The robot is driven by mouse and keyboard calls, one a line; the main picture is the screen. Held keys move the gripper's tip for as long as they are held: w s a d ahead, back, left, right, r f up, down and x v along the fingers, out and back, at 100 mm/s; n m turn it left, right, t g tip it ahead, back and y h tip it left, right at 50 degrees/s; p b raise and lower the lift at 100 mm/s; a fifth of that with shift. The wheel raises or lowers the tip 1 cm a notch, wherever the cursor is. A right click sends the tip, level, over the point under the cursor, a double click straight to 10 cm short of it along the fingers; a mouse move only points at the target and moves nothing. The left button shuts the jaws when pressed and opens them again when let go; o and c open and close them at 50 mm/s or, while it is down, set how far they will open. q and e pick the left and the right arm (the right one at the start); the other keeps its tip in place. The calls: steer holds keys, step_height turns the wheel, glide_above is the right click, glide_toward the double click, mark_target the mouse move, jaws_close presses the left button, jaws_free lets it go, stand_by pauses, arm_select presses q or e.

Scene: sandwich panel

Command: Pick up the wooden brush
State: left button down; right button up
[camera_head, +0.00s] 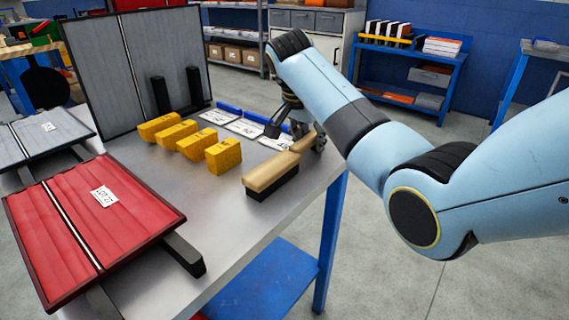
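The wooden brush (268,174) lies on the grey table near its right edge, with dark bristles down and its light handle pointing back and right. My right gripper (296,134) reaches down from above at the handle end. Its fingers look spread, one left of the handle and one right of it. Part of the far handle end is hidden by the gripper. I cannot tell whether a finger touches the handle. My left gripper is not in view.
Several yellow blocks (182,135) stand left of the brush. White cards with blue clips (245,126) lie behind it. A red panel (90,225) is at front left, and a grey panel (140,70) stands behind. The table (215,222) is clear in front of the brush.

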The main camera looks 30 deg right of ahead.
jaws_close()
